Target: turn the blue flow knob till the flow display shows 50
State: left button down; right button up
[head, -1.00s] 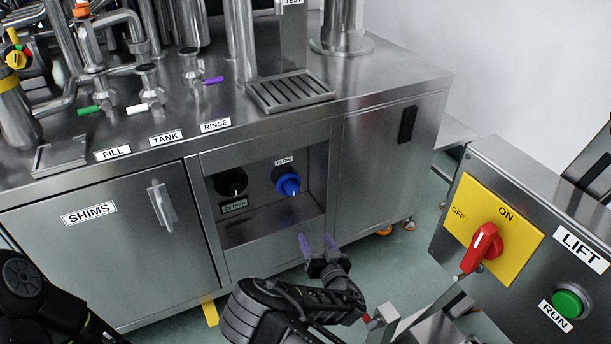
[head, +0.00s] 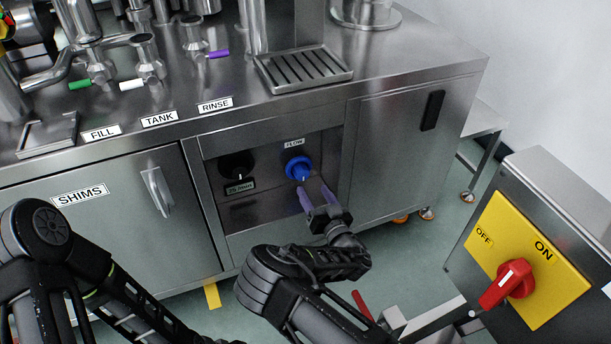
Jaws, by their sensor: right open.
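The blue flow knob (head: 298,168) sits in the recessed bay of the steel cabinet, under a FLOW label (head: 294,143). A small display (head: 240,187) under a black knob (head: 236,165) left of it seems to read 25 l/min; the text is small. My right gripper (head: 316,194) is open, its two purple fingers apart, just below and slightly right of the blue knob. I cannot tell whether the fingertips touch it. My left arm shows at lower left, but its gripper is out of view.
The bay's side walls and floor (head: 262,212) surround the knobs. A cabinet door marked SHIMS (head: 80,194) is at left. The LIFT box with a red switch (head: 507,284) on a yellow plate (head: 541,255) stands at right. A drip tray (head: 303,68) sits above.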

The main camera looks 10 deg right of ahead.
aim_at(304, 174)
jog(key=w, duration=0.1)
jog(key=w+p, duration=0.1)
jog(key=w, duration=0.1)
jog(key=w+r+p, duration=0.1)
jog(key=shift+w+a, duration=0.2)
jog(key=shift+a, duration=0.1)
jog(key=shift+w+a+f+b, duration=0.15)
jog(key=shift+w+a+b, duration=0.1)
jog(key=shift+w, duration=0.25)
jog(key=shift+w+a+f+b, duration=0.15)
jog(key=shift+w+b, duration=0.1)
jog(key=shift+w, duration=0.55)
jog(key=shift+c, duration=0.3)
grip_shut()
